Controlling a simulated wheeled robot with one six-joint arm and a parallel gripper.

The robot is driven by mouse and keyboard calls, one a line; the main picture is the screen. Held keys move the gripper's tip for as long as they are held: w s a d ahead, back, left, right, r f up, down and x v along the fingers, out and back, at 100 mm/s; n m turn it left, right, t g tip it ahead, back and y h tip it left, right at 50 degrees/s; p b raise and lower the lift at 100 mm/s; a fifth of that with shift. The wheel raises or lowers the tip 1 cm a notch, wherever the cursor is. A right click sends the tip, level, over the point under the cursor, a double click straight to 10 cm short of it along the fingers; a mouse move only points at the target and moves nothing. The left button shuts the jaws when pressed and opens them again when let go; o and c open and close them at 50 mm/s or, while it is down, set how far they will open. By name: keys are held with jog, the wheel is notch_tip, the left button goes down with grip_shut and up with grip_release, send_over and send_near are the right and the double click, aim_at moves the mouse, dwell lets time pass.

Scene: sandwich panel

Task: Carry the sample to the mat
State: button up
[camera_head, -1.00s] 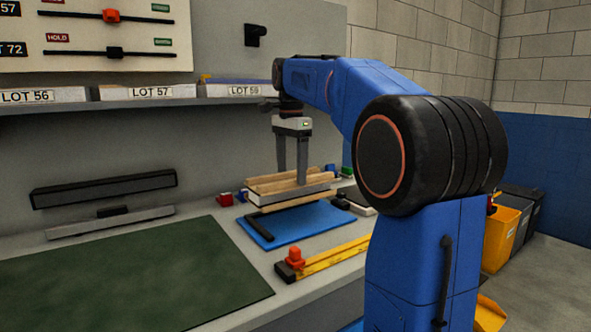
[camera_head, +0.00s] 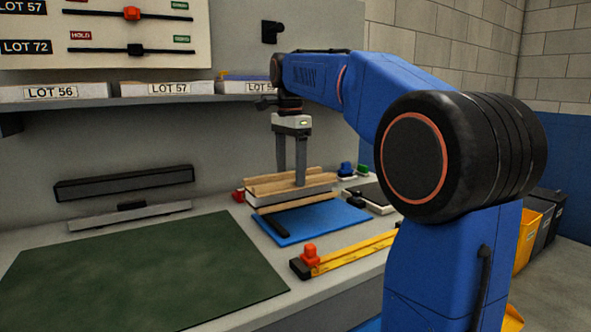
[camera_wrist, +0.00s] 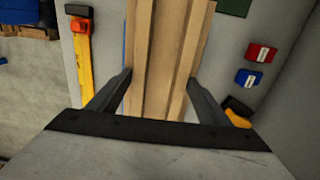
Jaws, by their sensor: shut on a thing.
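The sample looks like a long panel (camera_head: 262,197) with pale wooden strips along its top and a light grey side face. A wooden strip also shows along its lower edge. My gripper (camera_head: 291,178) points down and is shut across the panel. The wrist view shows my fingers (camera_wrist: 160,80) on both long sides of the wood (camera_wrist: 165,50). The panel is over the back of a blue mat (camera_head: 322,222); I cannot tell whether it touches anything below. A larger dark green mat (camera_head: 140,268) lies bare to the left. The task does not say which mat is meant.
A yellow rule (camera_head: 350,254) with a red-topped end piece (camera_head: 310,253) lies in front of the blue mat. A dark bar (camera_head: 272,227) lies on that mat. Small red (camera_head: 238,195) and blue (camera_head: 346,169) items stand nearby. A shelf (camera_head: 110,97) runs above the bench.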

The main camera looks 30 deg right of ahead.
jog(key=shift+s+a, duration=0.2)
jog(key=shift+a, duration=1.8)
jog(key=shift+a, duration=0.15)
jog(key=s+a, duration=0.1)
jog(key=a, duration=1)
jog(key=shift+a, duration=0.35)
jog(key=shift+s+a, duration=0.2)
jog(key=shift+a, duration=1.8)
jog(key=shift+s+a, duration=0.25)
jog(key=shift+a, duration=1.7)
jog(key=shift+s+a, duration=0.2)
jog(key=shift+a, duration=1.8)
jog(key=shift+c, duration=0.2)
jog(key=s+a, duration=0.1)
jog(key=a, duration=1.1)
